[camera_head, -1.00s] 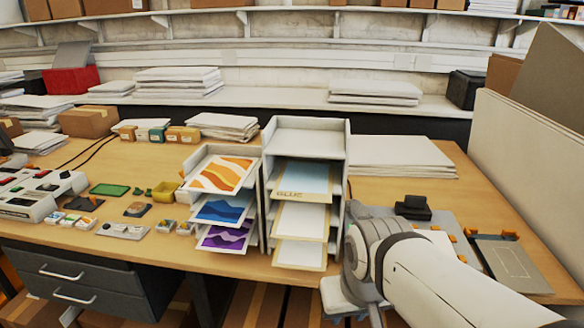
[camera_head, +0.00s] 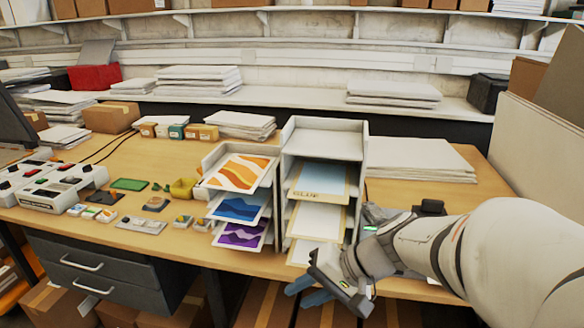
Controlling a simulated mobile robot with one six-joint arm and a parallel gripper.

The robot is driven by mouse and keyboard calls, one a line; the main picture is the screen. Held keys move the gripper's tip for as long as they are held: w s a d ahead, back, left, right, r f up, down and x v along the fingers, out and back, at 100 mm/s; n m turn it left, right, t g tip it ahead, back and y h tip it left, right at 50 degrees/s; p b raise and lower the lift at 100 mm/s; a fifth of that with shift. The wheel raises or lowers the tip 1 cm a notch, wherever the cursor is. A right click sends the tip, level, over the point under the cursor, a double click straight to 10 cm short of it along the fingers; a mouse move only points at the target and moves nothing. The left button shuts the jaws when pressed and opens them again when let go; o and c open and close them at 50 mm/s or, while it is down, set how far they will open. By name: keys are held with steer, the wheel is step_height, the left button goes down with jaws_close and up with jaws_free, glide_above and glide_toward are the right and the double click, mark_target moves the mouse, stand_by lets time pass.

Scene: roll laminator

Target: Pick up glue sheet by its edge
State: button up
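The glue sheet (camera_head: 321,181), pale blue with a tan border marked "GLUE", lies in an upper compartment of the right tray rack (camera_head: 323,140). Its front edge sticks out. Two pale sheets with tan borders stick out of the compartments below, a middle one (camera_head: 316,221) and a bottom one (camera_head: 301,254). My gripper (camera_head: 309,291) is in front of and below the rack, its bluish fingertips pointing left. It is apart from the glue sheet in the picture. The finger gap is too unclear to judge. My wrist hides the rack's lower right corner.
A left rack (camera_head: 212,163) with orange, blue and purple prints stands beside the right rack. White stacked sheets (camera_head: 420,158) lie behind at right. A tall pale panel (camera_head: 540,145) bounds the right side. Open room lies in front of the desk edge.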

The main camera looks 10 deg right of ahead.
steer(key=w+d+r+m+t+y, duration=0.25)
steer(key=w+t, duration=0.25)
steer(key=w, duration=0.3)
steer(key=m+t, duration=0.5)
steer(key=t, duration=0.2)
glide_toward(326, 199)
steer(key=x, duration=0.3)
steer(key=shift+w+a+r+h+p, duration=0.15)
steer(key=shift+w+a+h+p, duration=0.1)
steer(key=shift+w+a+p, duration=0.3)
steer(key=shift+w+a+r+h+p, duration=0.15)
steer(key=shift+w+a+h+p, duration=0.05)
steer(key=shift+w+a+p, duration=0.25)
steer(key=p+x, duration=0.2)
steer(key=x, duration=0.2)
steer(key=shift+w+f, duration=0.2)
steer(key=shift+w, duration=0.1)
steer(key=shift+c, duration=0.6)
jaws_close()
